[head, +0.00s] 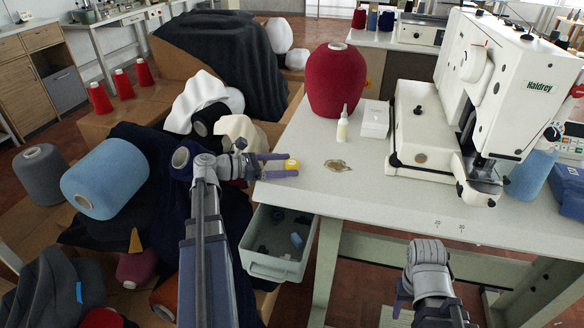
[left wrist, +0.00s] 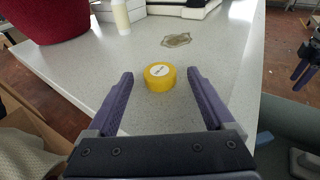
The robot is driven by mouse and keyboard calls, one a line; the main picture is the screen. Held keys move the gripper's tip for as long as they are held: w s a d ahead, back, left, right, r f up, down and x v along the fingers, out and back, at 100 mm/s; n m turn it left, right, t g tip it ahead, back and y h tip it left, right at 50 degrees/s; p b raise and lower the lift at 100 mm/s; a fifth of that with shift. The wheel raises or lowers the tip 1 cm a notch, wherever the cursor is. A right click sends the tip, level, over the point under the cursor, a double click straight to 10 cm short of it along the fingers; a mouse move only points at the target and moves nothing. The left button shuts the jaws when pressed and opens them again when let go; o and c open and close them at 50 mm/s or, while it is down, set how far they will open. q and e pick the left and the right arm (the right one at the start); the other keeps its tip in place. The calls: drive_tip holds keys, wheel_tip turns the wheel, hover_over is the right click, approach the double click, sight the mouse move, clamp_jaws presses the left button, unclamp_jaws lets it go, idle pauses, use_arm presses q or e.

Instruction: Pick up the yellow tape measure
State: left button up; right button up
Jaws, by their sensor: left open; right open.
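The yellow tape measure (head: 292,165) lies flat near the left edge of the white table. It is a round yellow disc with a pale label on top in the left wrist view (left wrist: 160,76). My left gripper (head: 284,165) is open, with its purple fingers on either side of the tape measure. In the left wrist view the tape measure sits between the fingertips, with a gap to each finger. My right gripper (head: 402,296) is low in front of the table, partly hidden by its own arm, and open; it holds nothing visible.
A green-grey bin (head: 270,268) hangs below the table edge. A red thread cone (head: 336,80), a small bottle (head: 342,125), a white box (head: 375,119) and the sewing machine (head: 421,125) stand farther back. A brownish patch (head: 338,165) lies right of the tape measure.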

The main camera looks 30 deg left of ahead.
use_arm(q)
clamp_jaws()
idle(0.7)
drive_tip(key=shift+r, duration=0.1)
wheel_tip(320, 180, up, 10)
drive_tip(key=p, duration=1)
wheel_tip(320, 180, up, 16)
drive_tip(key=p, duration=1.6)
